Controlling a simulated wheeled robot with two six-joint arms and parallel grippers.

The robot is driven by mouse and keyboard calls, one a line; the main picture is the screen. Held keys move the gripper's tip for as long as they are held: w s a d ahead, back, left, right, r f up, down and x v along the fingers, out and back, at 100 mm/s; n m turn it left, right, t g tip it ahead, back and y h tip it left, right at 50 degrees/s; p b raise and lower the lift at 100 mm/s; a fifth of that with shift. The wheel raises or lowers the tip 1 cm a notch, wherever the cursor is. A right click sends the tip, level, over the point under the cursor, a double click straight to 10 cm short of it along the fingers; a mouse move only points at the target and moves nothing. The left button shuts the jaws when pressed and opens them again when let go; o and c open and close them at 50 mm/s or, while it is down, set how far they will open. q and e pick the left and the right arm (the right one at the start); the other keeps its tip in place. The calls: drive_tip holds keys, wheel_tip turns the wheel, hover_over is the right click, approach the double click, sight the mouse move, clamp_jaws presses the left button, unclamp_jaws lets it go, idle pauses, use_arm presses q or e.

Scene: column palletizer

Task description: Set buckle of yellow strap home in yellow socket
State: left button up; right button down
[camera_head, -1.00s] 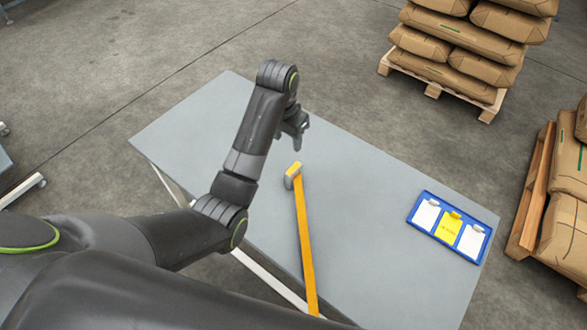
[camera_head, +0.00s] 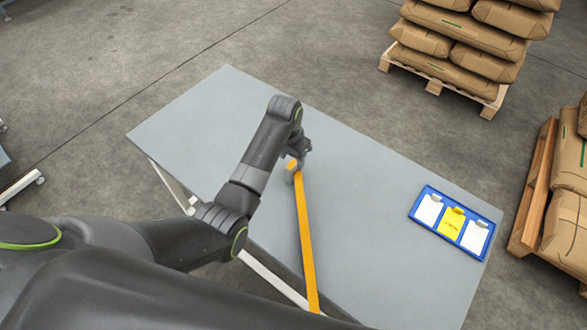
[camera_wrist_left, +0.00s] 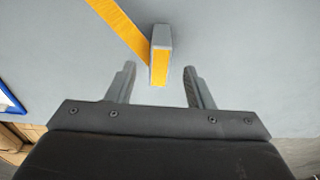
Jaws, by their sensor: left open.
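The yellow strap (camera_head: 305,242) lies along the grey table, running toward the near edge. Its grey buckle with a yellow face is at the strap's far end; it shows in the left wrist view (camera_wrist_left: 160,54). My left gripper (camera_head: 296,166) is over the buckle in the head view and partly hides it. In the wrist view the left gripper (camera_wrist_left: 157,82) is open, with the buckle's near end between and just ahead of the two fingertips, not gripped. The yellow socket (camera_head: 452,222) is the middle place in a blue tray (camera_head: 417,217) at the table's right. My right gripper is not in view.
White places (camera_head: 429,209) and (camera_head: 475,235) flank the yellow one in the tray. The grey table (camera_head: 370,190) is clear between the strap and the tray. Pallets of brown sacks (camera_head: 460,35) stand on the floor beyond the table.

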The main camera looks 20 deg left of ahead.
sight(293, 163)
use_arm(q)
drive_tip(key=shift+w+d+f+p, duration=0.1)
drive_tip(key=shift+w+f, duration=0.05)
drive_tip(key=shift+f, duration=0.65)
drive_tip(key=shift+w+d+f+p, duration=0.1)
drive_tip(key=shift+w+f, duration=0.05)
drive_tip(key=shift+f, duration=0.65)
drive_tip(key=shift+w+f+p, duration=0.1)
drive_tip(key=shift+w+f, duration=0.05)
drive_tip(key=shift+f, duration=0.65)
clamp_jaws()
drive_tip(key=shift+r, duration=0.15)
